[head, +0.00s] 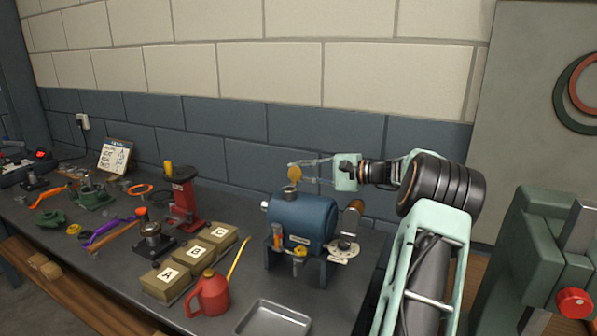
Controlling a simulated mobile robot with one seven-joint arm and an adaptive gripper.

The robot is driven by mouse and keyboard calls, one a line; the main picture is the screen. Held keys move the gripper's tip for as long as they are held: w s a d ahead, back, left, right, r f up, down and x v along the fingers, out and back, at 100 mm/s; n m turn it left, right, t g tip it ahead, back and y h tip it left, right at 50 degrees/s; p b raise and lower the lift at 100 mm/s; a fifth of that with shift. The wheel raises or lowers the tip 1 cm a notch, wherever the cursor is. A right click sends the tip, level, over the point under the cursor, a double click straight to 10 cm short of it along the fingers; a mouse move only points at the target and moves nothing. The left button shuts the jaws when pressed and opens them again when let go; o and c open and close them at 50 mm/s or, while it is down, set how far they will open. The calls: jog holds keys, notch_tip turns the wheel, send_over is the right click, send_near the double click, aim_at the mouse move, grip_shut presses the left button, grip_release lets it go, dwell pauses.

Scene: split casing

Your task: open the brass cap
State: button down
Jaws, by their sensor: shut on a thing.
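The brass cap (294,172) is a small golden disc just above the dark filler neck (290,189) on top of the blue tank (303,217). It appears tilted up with its round face toward the camera. My gripper (297,171) reaches in from the right, its thin fingers shut on the cap. The fingers partly hide the cap's edge. I cannot tell whether the cap touches the neck or is joined to it by a hinge.
Boxes marked A, B and C (196,262), a red oil can (209,295) and a metal tray (272,320) are on the bench in front. A red press (182,200) stands left. A green machine (540,250) stands right. The wall is behind.

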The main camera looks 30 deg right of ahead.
jog(key=c, duration=1.9)
grip_release()
jog(key=shift+s+d, duration=0.1)
jog(key=v, duration=1.2)
